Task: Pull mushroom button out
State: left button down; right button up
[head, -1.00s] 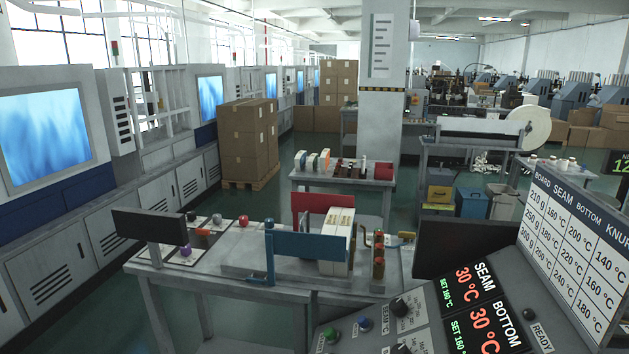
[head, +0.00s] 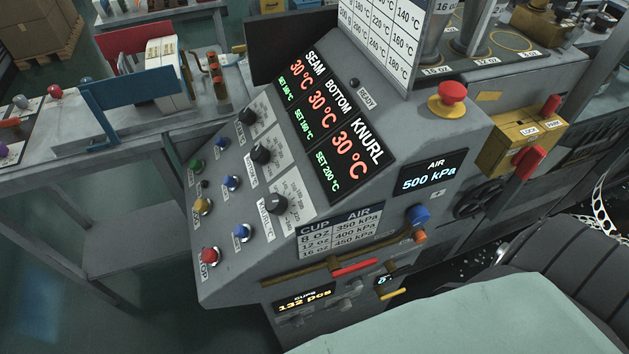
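A red mushroom button (head: 453,93) on a round yellow base stands on the top right part of the grey control console (head: 390,170), in the head view. From this angle I cannot tell whether it is pressed in or out. A smaller red button (head: 210,255) with a STOP label sits at the console's lower left corner. Neither of my grippers is in view.
The console bears black knobs (head: 261,155), blue buttons (head: 231,183), a display (head: 325,125) and an air gauge reading 500 kPa (head: 432,173). A yellow box (head: 508,139) with red handles stands at right. A pale green surface (head: 480,325) fills the lower right.

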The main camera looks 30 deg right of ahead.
aim_at(451, 92)
jog(key=z, duration=0.85)
